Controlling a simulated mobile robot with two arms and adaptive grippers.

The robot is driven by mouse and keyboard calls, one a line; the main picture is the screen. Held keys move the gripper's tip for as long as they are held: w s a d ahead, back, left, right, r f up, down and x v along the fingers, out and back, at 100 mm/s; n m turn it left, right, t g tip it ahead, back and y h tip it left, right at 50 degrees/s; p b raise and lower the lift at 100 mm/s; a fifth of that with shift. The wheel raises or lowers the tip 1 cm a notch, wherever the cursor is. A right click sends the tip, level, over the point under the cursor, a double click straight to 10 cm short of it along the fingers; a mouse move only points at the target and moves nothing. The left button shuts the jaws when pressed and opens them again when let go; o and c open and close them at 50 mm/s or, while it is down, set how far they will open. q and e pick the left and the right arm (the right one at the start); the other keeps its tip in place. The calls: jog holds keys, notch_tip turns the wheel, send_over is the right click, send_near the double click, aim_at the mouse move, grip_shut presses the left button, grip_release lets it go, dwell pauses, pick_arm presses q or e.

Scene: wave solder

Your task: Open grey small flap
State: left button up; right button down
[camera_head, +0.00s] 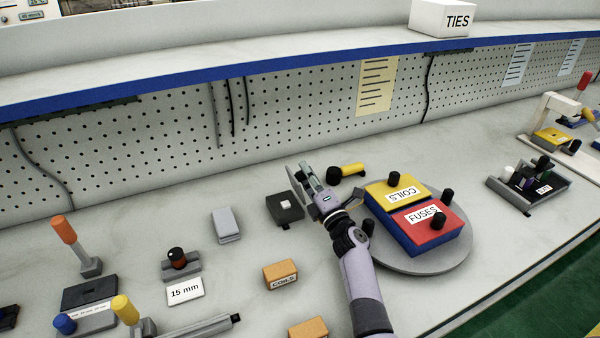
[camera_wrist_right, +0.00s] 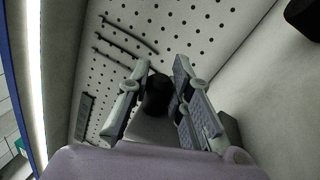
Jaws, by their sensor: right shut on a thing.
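My right gripper (camera_head: 312,178) reaches over the bench from the lower right, just left of a turntable. In the right wrist view its two fingers (camera_wrist_right: 160,97) stand on either side of a black knob (camera_wrist_right: 157,94) and are shut on it. A grey piece (camera_wrist_right: 150,128) shows below the knob, between the fingers; it may be the small grey flap, but most of it is hidden. In the head view my gripper covers this spot, so I cannot tell how far the flap is open. My left gripper is not in view.
The round turntable (camera_head: 448,262) bears a yellow COILS box (camera_head: 381,191) and a red FUSES box (camera_head: 440,236). A yellow handle (camera_head: 353,169) lies behind my gripper. A dark box (camera_head: 280,213) and a grey block (camera_head: 226,225) stand to the left. The pegboard (camera_head: 290,115) closes the back.

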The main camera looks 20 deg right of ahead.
jog(key=shift+d+f+m+h+p, duration=0.25)
jog(key=shift+d+m+h, duration=0.25)
jog(key=shift+m, duration=0.5)
jog(key=shift+d+f+m+h+p, duration=0.15)
jog(key=shift+d+m+h, duration=0.3)
jog(key=shift+m, duration=0.55)
jog(key=c, duration=1.4)
grip_release()
